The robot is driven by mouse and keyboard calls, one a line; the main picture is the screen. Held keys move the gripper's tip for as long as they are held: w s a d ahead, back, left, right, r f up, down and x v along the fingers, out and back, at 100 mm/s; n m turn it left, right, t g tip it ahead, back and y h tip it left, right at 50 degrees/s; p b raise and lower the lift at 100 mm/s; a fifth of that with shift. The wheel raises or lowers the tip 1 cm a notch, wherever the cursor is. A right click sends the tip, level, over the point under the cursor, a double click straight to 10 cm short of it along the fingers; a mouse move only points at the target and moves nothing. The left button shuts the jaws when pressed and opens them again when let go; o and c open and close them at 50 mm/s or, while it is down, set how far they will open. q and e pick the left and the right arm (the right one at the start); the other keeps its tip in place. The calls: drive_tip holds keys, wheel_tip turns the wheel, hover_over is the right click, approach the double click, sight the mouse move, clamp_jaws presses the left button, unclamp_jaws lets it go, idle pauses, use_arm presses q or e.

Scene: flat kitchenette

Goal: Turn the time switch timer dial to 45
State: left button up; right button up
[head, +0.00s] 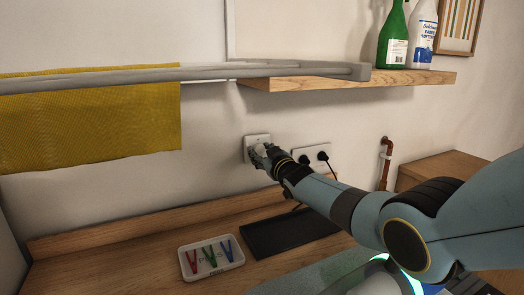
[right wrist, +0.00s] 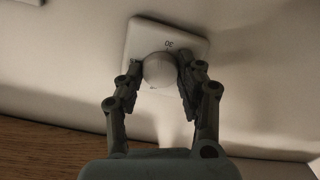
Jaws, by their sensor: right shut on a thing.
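The time switch is a white square plate on the wall (head: 250,141), just above the wooden counter's back edge. It also shows in the right wrist view (right wrist: 143,32), with dark printed numbers, one of which looks like 30, above the dial. Its round pale dial (right wrist: 159,70) sits between the fingers of my right gripper (right wrist: 161,75). That gripper is shut on the dial, with a finger on each side. In the head view, my right gripper (head: 264,154) hides most of the dial. I cannot read the dial's setting. My left gripper is not in view.
A double socket (head: 312,155) with black plugs is right of the switch. A white tray (head: 190,272) with coloured pegs and a black mat (head: 265,240) lie on the counter. A wooden shelf (head: 420,77) with bottles and a grey rail (head: 220,72) with a yellow cloth (head: 90,124) are above.

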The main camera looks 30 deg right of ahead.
drive_tip(key=m, duration=0.5)
drive_tip(key=shift+s+f+m+p, duration=0.1)
drive_tip(key=shift+f+m+p, duration=0.1)
drive_tip(key=shift+m+p, duration=0.15)
drive_tip(key=m, duration=0.5)
drive_tip(key=shift+p, duration=0.35)
drive_tip(key=m, duration=0.5)
drive_tip(key=shift+m, duration=0.35)
drive_tip(key=m, duration=0.5)
drive_tip(key=shift+a+p, duration=0.1)
drive_tip(key=shift+p, duration=0.25)
drive_tip(key=shift+m, duration=0.3)
drive_tip(key=o, duration=1)
drive_tip(key=shift+c, duration=0.2)
drive_tip(key=shift+o, duration=1)
drive_tip(key=shift+r, duration=0.1)
